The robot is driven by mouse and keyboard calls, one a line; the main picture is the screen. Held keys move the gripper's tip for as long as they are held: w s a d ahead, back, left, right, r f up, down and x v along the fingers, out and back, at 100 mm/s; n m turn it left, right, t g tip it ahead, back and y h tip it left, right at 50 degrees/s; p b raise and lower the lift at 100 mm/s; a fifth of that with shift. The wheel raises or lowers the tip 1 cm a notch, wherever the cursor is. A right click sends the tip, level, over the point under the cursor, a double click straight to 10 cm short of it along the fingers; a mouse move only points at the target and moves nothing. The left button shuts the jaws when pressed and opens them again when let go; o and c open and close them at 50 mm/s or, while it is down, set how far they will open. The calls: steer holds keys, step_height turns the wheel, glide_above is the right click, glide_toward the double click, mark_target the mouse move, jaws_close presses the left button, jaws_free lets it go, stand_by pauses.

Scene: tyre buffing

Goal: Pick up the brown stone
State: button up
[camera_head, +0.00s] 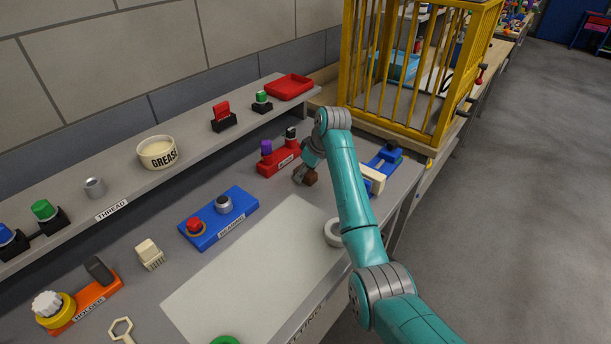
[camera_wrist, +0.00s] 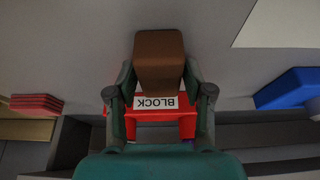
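The brown stone (camera_wrist: 158,60) is a brown block between the two fingers of my gripper (camera_wrist: 160,75) in the wrist view. The fingers lie against its two sides, so my gripper looks shut on it. In the head view the stone (camera_head: 311,178) shows small and dark at the lower end of my gripper (camera_head: 305,172), partly covered by it. It is in front of the red block holder (camera_head: 279,160), which bears the label BLOCK in the wrist view (camera_wrist: 160,118). I cannot tell whether the stone touches the table.
A blue fixture (camera_head: 384,158) with a cream block is close on the right, and a white ring (camera_head: 333,232) is nearer. A shelf (camera_head: 190,150) runs behind; a yellow cage (camera_head: 400,70) stands at the back right.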

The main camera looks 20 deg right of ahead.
jaws_close()
steer(key=shift+r, duration=0.1)
step_height(320, 180, up, 10)
steer(key=shift+f, duration=0.1)
stand_by(0.4)
